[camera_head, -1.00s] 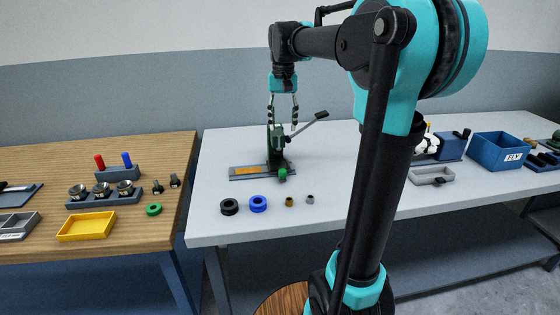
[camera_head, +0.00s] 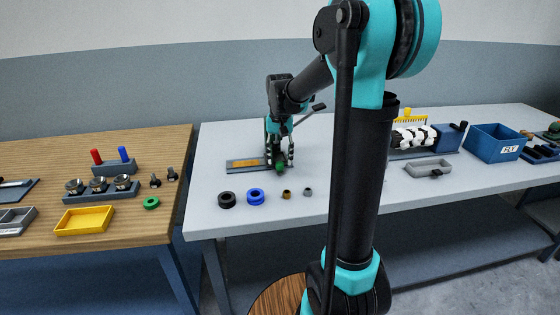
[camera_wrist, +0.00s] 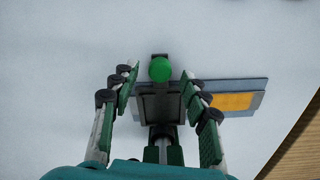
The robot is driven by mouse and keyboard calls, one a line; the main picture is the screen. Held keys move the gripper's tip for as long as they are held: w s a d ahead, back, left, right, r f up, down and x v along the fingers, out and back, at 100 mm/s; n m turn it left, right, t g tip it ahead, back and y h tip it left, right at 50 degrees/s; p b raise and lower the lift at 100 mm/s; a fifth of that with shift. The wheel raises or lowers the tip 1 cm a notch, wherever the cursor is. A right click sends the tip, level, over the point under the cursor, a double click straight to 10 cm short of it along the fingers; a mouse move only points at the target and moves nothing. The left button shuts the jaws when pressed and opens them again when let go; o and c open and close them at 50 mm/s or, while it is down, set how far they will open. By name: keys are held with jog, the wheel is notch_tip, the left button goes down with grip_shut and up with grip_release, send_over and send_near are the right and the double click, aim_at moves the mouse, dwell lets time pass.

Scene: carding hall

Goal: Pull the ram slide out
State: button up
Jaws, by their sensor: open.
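In the wrist view the green knob (camera_wrist: 160,69) shows just past and between the fingertips of my gripper (camera_wrist: 160,78). The fingers stand apart on both sides of a dark block (camera_wrist: 162,104) below the knob. I see no clear contact.
A black ring (camera_head: 227,200), a blue ring (camera_head: 255,197) and two small bushings lie before the press. A wooden table with a yellow tray (camera_head: 84,221) is at left.

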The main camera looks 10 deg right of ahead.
jog(key=shift+f, duration=0.75)
jog(key=shift+c, duration=0.4)
grip_shut()
